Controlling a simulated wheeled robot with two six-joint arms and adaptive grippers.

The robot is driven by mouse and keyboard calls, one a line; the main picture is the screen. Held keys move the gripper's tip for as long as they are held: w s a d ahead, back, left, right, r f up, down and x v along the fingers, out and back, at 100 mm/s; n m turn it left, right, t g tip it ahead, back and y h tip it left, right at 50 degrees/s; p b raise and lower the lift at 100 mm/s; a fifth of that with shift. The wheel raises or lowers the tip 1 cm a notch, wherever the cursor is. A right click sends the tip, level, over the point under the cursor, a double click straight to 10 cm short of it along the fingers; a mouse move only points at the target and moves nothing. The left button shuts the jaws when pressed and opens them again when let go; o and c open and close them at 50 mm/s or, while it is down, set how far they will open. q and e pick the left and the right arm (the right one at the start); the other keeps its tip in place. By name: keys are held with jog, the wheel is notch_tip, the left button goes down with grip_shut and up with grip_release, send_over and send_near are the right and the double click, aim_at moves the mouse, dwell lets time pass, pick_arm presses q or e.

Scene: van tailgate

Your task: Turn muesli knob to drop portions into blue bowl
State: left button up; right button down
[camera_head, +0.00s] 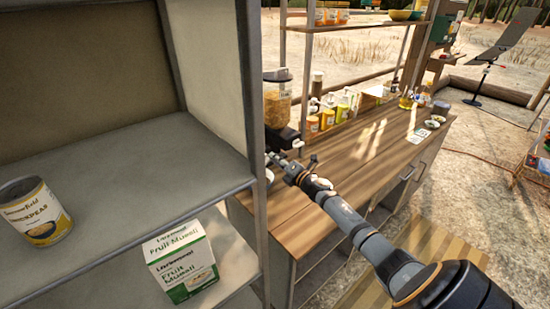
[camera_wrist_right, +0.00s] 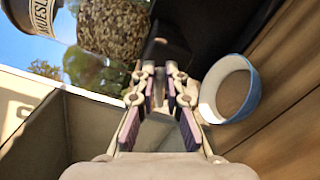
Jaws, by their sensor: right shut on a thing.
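The muesli dispenser (camera_head: 277,103) stands at the near left end of the wooden counter, with a clear hopper of flakes above a black base. In the right wrist view its hopper (camera_wrist_right: 113,27) and a "MUESLI" label (camera_wrist_right: 36,13) show at the upper left. My right gripper (camera_head: 277,162) reaches the dispenser's front and is shut on its dark knob, which the fingers mostly hide. In the right wrist view the fingertips (camera_wrist_right: 158,70) meet the black part. My left gripper is out of view.
A grey shelf unit (camera_head: 215,165) stands close at the left, with a chickpeas can (camera_head: 35,212) and a fruit muesli box (camera_head: 182,262). Several bottles and jars (camera_head: 330,112) line the counter's back. The counter's middle (camera_head: 350,160) is mostly clear.

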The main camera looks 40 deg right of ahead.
jog(key=shift+f+m+p, duration=0.25)
jog(key=shift+m+p, duration=0.05)
jog(key=shift+m, duration=0.75)
jog(key=shift+f+m+p, duration=0.25)
jog(key=shift+m+p, duration=0.05)
jog(key=shift+m, duration=0.75)
jog(key=c, duration=1.4)
grip_release()
jog(key=shift+d, duration=0.1)
jog(key=s, duration=1.2)
jog(key=shift+d, duration=0.4)
